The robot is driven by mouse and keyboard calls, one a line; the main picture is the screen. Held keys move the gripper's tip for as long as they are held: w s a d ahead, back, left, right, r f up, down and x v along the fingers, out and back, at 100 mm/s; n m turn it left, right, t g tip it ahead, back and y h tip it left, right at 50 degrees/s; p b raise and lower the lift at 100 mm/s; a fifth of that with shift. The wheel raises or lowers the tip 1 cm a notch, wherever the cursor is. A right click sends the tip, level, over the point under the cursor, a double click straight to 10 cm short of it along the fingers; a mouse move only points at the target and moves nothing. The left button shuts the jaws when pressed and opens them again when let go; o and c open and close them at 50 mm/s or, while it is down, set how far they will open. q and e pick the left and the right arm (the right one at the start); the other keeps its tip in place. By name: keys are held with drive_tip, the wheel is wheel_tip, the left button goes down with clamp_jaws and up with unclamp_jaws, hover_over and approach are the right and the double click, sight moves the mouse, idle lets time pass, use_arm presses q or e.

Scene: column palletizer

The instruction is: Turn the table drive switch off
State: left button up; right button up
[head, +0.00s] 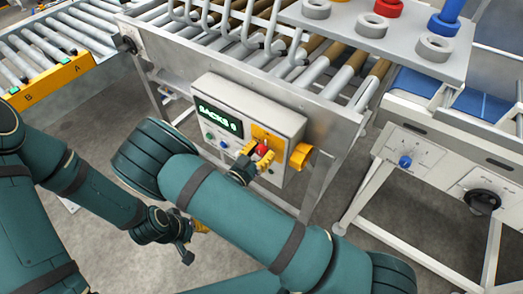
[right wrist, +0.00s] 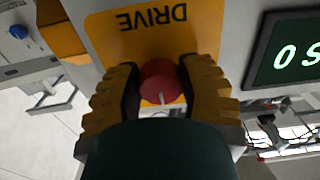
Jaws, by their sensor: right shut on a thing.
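The table drive switch is a red knob (head: 262,150) on a yellow plate (head: 270,137) on the control box front. In the right wrist view the red knob (right wrist: 162,82) sits below the upside-down word DRIVE on the yellow plate (right wrist: 150,32). A short white mark on the knob points toward the bottom of that view. My right gripper (head: 258,156) is shut on the knob, with its ribbed yellow fingers (right wrist: 161,88) on either side. My left gripper (head: 190,240) hangs low above the floor, away from the box; its opening cannot be made out.
The control box (head: 292,122) carries a green-lit display (head: 219,117), small buttons (head: 216,140) and a yellow part (head: 301,155) on its right side. A roller table (head: 250,65) stands above it. A bench with a blue knob (head: 405,161) and a black knob (head: 482,201) is at the right.

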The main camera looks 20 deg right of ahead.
drive_tip(key=shift+n, duration=0.3)
drive_tip(key=n, duration=0.3)
drive_tip(key=shift+r+n+p, duration=0.1)
drive_tip(key=shift+n+p, duration=0.3)
drive_tip(key=n+p, duration=0.1)
drive_tip(key=n, duration=0.3)
drive_tip(key=shift+d+n, duration=0.1)
drive_tip(key=shift+n, duration=0.2)
drive_tip(key=n+p, duration=0.1)
drive_tip(key=n, duration=0.7)
drive_tip(key=shift+n+p, duration=0.3)
drive_tip(key=shift+p, duration=0.1)
drive_tip(key=shift+n, duration=0.3)
drive_tip(key=o, duration=1.2)
drive_tip(key=shift+r, duration=0.1)
